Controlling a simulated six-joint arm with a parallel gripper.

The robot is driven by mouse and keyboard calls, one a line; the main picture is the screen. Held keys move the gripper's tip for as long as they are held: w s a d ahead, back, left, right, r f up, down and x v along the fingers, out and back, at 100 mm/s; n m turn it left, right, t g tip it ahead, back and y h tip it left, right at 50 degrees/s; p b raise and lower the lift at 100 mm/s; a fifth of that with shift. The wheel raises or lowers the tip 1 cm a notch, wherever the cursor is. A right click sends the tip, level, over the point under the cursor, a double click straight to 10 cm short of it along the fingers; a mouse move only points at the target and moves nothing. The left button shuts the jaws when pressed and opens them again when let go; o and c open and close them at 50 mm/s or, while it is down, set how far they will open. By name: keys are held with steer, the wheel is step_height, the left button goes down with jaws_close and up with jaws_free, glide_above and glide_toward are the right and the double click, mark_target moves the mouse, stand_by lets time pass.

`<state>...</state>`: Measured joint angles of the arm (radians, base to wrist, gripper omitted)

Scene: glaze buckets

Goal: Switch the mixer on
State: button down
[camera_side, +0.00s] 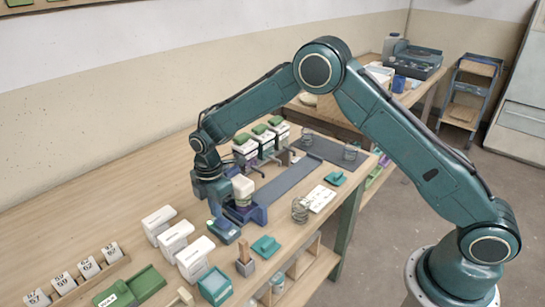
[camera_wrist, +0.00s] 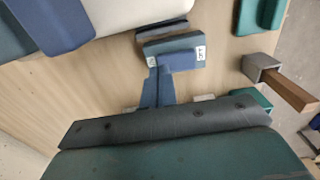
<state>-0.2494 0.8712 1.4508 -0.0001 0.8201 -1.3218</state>
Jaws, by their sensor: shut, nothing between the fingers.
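The mixer is a dark blue stand (camera_side: 258,214) holding a white bucket (camera_side: 243,187). In front of it is a small blue-teal switch box (camera_side: 224,232), with a small green spot at its left end. In the wrist view the switch box (camera_wrist: 165,42) has a blue rocker and small white labels at both ends; I cannot read them surely. My gripper (camera_side: 215,212) points down over the box, shut and empty. In the wrist view its blue fingers (camera_wrist: 153,90) reach to the box's near edge; I cannot tell whether they touch it. The rocker's position is unclear.
White boxes (camera_side: 175,237) stand left of the switch box. Green-lidded buckets (camera_side: 262,135) stand behind the mixer. A grey strip (camera_side: 287,181), a wire coil (camera_side: 300,210) and a teal block (camera_side: 266,246) lie to the right. A grey holder (camera_side: 245,262) stands at the front.

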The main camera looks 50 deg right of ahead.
step_height(320, 180, up, 6)
stand_by(0.7)
step_height(320, 180, up, 13)
steer(key=m+t, duration=0.2)
steer(key=m, duration=0.3)
glide_above(219, 218)
steer(key=s+d, duration=0.5)
steer(key=s, duration=0.1)
steer(key=s+d+r+m, duration=0.4)
steer(key=s+r, duration=0.3)
steer(key=s, duration=0.2)
steer(key=s+d+m+t, duration=0.1)
steer(key=s+m, duration=0.3)
steer(key=s, duration=0.6)
steer(key=s+d+m+t, duration=0.2)
steer(key=s+m, duration=0.3)
steer(key=s, duration=0.5)
steer(key=shift+d+r+t, duration=0.15)
steer(key=shift+d+t, duration=0.15)
steer(key=shift+d, duration=0.25)
